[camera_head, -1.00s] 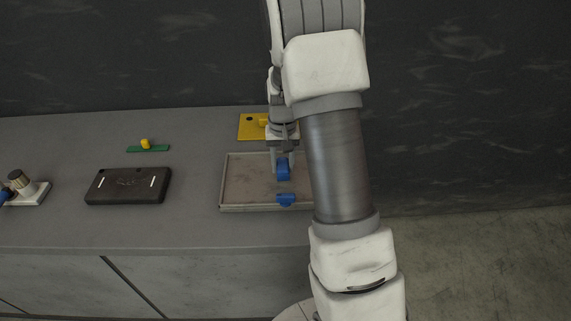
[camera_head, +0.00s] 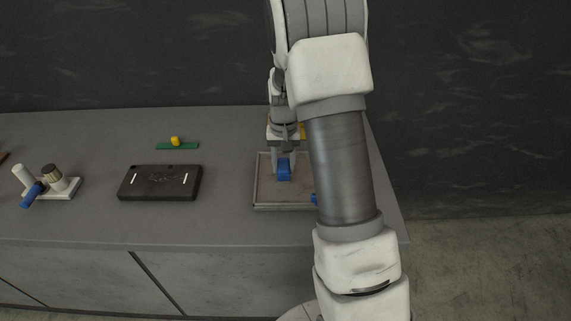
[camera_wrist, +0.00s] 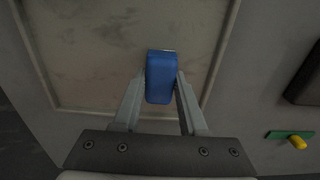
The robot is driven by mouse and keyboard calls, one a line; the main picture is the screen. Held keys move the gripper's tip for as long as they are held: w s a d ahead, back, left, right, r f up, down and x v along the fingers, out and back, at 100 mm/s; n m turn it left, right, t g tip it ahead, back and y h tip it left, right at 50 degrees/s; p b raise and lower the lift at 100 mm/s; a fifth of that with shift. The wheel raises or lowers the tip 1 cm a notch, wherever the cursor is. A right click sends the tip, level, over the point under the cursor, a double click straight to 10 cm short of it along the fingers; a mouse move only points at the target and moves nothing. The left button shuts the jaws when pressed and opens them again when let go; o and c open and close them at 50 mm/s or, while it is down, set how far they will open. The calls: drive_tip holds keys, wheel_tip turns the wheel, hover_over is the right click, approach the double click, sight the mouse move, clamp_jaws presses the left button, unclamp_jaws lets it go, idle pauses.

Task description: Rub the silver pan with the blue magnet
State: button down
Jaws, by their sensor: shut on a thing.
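The silver pan (camera_head: 263,192) is a shallow, rimmed tray with a stained, brownish-grey floor, on the counter right of centre in the head view. My arm covers its right part. In the wrist view the pan (camera_wrist: 85,60) fills the upper left. My gripper (camera_head: 284,168) points down over the pan, its fingers shut on the blue magnet (camera_head: 284,173). In the wrist view the magnet (camera_wrist: 160,80) is a rounded blue block between the fingertips (camera_wrist: 160,88), over the pan floor near a rim. I cannot tell whether it touches the floor.
A black box (camera_head: 160,183) lies left of the pan. A green strip with a yellow knob (camera_head: 177,144) lies behind it. A white-based fixture with a blue part (camera_head: 60,187) is farther left. Another blue piece (camera_head: 314,198) shows beside my arm, mostly hidden. Counter between is clear.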

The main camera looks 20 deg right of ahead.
drive_tip(key=shift+w+a, duration=0.15)
drive_tip(key=shift+a, duration=0.25)
wheel_tip(320, 180, up, 3)
drive_tip(key=shift+w+a+f+p, duration=0.15)
drive_tip(key=shift+p, duration=0.55)
drive_tip(key=shift+r, duration=0.35)
drive_tip(key=shift+r+p, duration=1.85)
drive_tip(key=shift+r, duration=0.55)
